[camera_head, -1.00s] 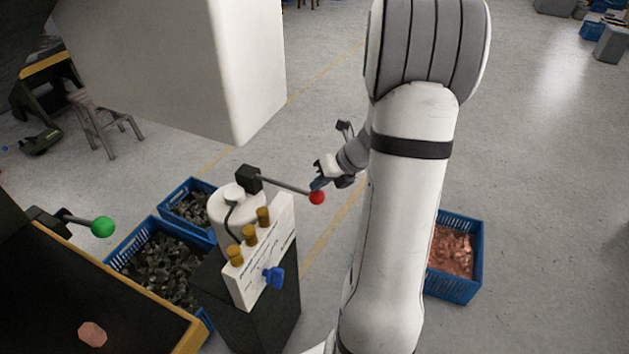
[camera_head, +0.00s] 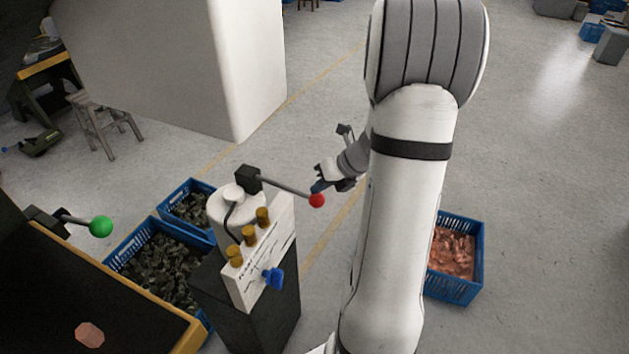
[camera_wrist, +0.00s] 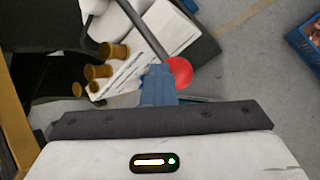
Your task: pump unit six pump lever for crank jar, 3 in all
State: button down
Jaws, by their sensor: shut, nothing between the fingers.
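The pump unit's white jar (camera_head: 228,212) stands on a dark pedestal (camera_head: 262,318) in the head view. Its pump lever (camera_head: 284,187) runs from a black block to the right and ends in a red ball knob (camera_head: 317,200). My gripper (camera_head: 318,186) is shut and empty, its fingertips right at the knob. In the wrist view the blue fingers (camera_wrist: 159,85) are together, just left of the red knob (camera_wrist: 179,72) and over the rod's end. I cannot tell whether they touch it.
A white panel (camera_head: 243,290) with brass knobs and a blue handle fronts the pedestal. A green-knobbed lever (camera_head: 101,226) is on the left machine. Blue crates of dark pieces (camera_head: 128,247) and a crate of copper pieces (camera_head: 481,262) stand on the floor.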

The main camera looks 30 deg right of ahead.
jog(key=shift+s+f+b, duration=0.15)
jog(key=shift+f+b, duration=0.2)
jog(key=shift+f, duration=0.35)
dwell(0.4)
jog(key=shift+r, duration=0.1)
dwell(0.4)
jog(key=shift+w+a+r+p, duration=0.1)
jog(key=shift+w+r+p, duration=0.05)
jog(key=shift+r+p, duration=1.05)
jog(key=shift+w+a+r+p, duration=0.1)
jog(key=shift+w+r+p, duration=0.05)
jog(key=shift+r+p, duration=1.05)
jog(key=shift+w+a+r+p, duration=0.1)
jog(key=shift+w+r+p, duration=0.05)
jog(key=shift+r+p, duration=1.05)
jog(key=shift+f, duration=0.1)
jog(key=r+p, duration=0.5)
jog(key=shift+w+a, duration=0.2)
jog(key=shift+w, duration=0.1)
